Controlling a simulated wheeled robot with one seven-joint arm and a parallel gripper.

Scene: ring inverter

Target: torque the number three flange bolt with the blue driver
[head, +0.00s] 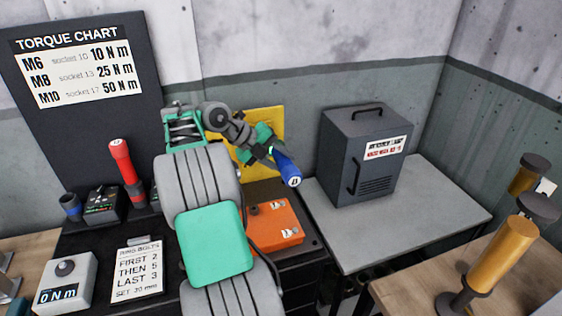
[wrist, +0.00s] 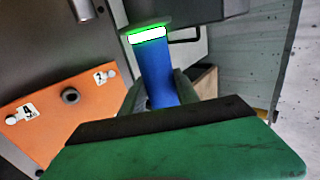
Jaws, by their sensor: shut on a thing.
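My gripper (head: 264,146) is shut on the blue driver (head: 287,168), held tilted in the air above and behind the orange flange block (head: 270,222). In the wrist view the blue driver (wrist: 158,72) stands between my fingers, with a lit green and white band near its far end. The orange block (wrist: 60,108) lies left of it, apart from the driver. It carries a dark round bolt head or hole (wrist: 70,96) and white tags that look like 2 and 4. I cannot make out a tag reading three; my arm hides part of the block in the head view.
A red driver (head: 122,162) stands upright at left beside a small dark device (head: 103,203). A meter (head: 66,282) reads 0 N m next to an instruction card (head: 138,270). A grey cabinet (head: 362,155) stands on the grey side table (head: 445,200), whose right part is clear. Yellow cylinders (head: 503,252) stand at right.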

